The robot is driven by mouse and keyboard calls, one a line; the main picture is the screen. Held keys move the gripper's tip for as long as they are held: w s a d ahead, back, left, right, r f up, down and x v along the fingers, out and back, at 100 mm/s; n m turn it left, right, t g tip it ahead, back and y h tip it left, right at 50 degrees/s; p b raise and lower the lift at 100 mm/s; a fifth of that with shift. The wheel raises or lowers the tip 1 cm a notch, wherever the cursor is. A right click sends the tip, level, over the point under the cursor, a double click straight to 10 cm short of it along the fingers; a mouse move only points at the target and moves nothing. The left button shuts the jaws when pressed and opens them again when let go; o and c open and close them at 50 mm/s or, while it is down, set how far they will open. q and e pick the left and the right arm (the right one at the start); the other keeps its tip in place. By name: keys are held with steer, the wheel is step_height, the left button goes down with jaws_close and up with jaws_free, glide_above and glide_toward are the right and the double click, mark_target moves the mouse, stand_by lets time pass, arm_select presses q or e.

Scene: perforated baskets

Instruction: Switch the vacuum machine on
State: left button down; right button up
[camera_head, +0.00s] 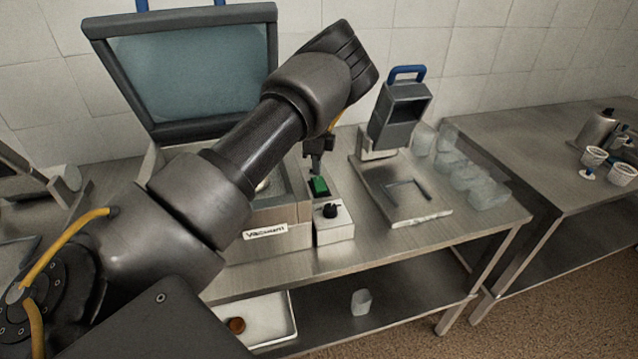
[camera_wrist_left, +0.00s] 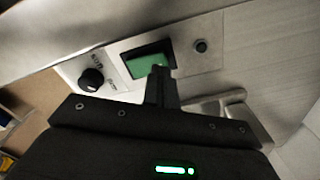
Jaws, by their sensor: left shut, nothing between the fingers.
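The vacuum machine (camera_head: 265,246) stands on the steel table with its blue-tinted lid (camera_head: 195,75) raised. Its control panel, on the right side, carries a green switch (camera_head: 319,186) and a black knob (camera_head: 330,210). My left gripper (camera_head: 318,165) is shut and empty, pointing down just above the green switch. In the left wrist view, the shut fingertips (camera_wrist_left: 160,72) overlap the near edge of the green switch (camera_wrist_left: 142,66); I cannot tell whether they touch it. The knob (camera_wrist_left: 92,79) is to the left of them. My left arm hides part of the machine's chamber. My right gripper is not in view.
A grey device with a blue handle (camera_head: 407,73) stands right of the machine, with clear containers (camera_head: 470,175) beside it. A second table (camera_head: 545,150) holds cups at the right. The lower shelf has a white tray (camera_head: 270,318) and a small clear cup (camera_head: 361,302).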

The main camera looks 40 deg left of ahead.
mark_target(317, 178)
arm_select(q)
steer(key=shift+f+b, duration=0.5)
steer(key=shift+f, duration=0.6)
stand_by(0.9)
steer(key=shift+r+p, duration=2.85)
steer(key=shift+r, duration=0.7)
steer(key=shift+r, duration=0.1)
